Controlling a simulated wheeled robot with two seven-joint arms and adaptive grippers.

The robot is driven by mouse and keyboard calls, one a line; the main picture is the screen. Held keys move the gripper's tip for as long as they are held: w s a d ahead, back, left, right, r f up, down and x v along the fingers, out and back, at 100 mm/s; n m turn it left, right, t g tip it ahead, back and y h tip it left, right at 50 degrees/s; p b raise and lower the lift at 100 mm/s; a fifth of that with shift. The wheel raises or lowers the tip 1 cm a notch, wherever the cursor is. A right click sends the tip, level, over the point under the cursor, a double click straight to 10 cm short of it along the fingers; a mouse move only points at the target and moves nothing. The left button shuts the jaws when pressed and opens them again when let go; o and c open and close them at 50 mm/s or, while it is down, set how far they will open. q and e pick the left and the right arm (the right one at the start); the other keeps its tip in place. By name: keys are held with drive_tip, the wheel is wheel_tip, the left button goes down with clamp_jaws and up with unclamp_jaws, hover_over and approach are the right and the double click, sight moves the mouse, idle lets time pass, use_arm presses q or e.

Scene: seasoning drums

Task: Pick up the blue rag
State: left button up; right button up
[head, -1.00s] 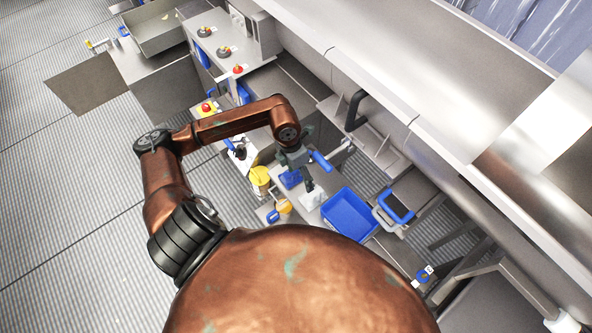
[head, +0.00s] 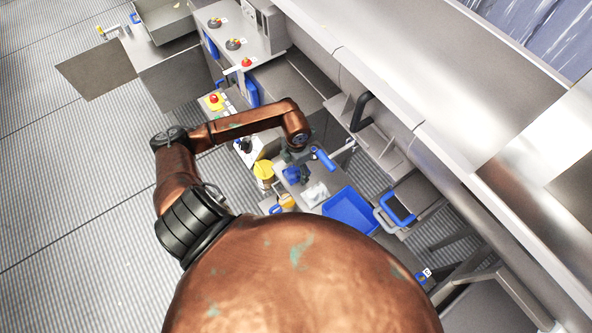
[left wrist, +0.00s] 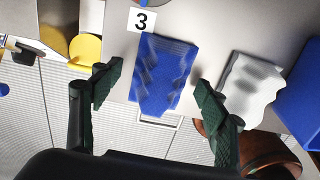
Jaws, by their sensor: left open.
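The blue rag (left wrist: 163,72) lies flat and rumpled on the grey shelf, beside a card marked 3, in the left wrist view. In the head view it shows as a small blue patch (head: 291,175) next to my left gripper (head: 303,174). In the left wrist view the fingers of my left gripper (left wrist: 158,78) are spread apart, one on either side of the rag, with nothing between them that is visibly held. I cannot tell the height of the fingertips over the rag. My right gripper is not in view.
A white rag (left wrist: 250,88) lies right of the blue one, near the right finger. A blue tray (head: 350,212) stands beyond it. A yellow container (head: 264,172) stands to the left. A blue-handled item (head: 398,210) is right of the tray.

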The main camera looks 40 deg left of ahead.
use_arm(q)
drive_tip(key=shift+w, duration=0.1)
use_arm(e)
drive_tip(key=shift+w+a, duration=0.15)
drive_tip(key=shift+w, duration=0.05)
use_arm(q)
drive_tip(key=c, duration=1.2)
drive_tip(key=shift+c, duration=0.2)
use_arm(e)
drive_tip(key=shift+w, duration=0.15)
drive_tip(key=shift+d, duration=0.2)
use_arm(q)
drive_tip(key=shift+r, duration=0.55)
wheel_tip(320, 180, up, 2)
drive_tip(key=shift+r+b, duration=0.15)
drive_tip(key=shift+b, duration=0.4)
drive_tip(key=s+d+r+b, duration=0.1)
drive_tip(key=s+d+r, duration=0.7)
drive_tip(key=s, duration=0.3)
drive_tip(key=shift+d+r, duration=0.25)
drive_tip(key=shift+r, duration=0.6)
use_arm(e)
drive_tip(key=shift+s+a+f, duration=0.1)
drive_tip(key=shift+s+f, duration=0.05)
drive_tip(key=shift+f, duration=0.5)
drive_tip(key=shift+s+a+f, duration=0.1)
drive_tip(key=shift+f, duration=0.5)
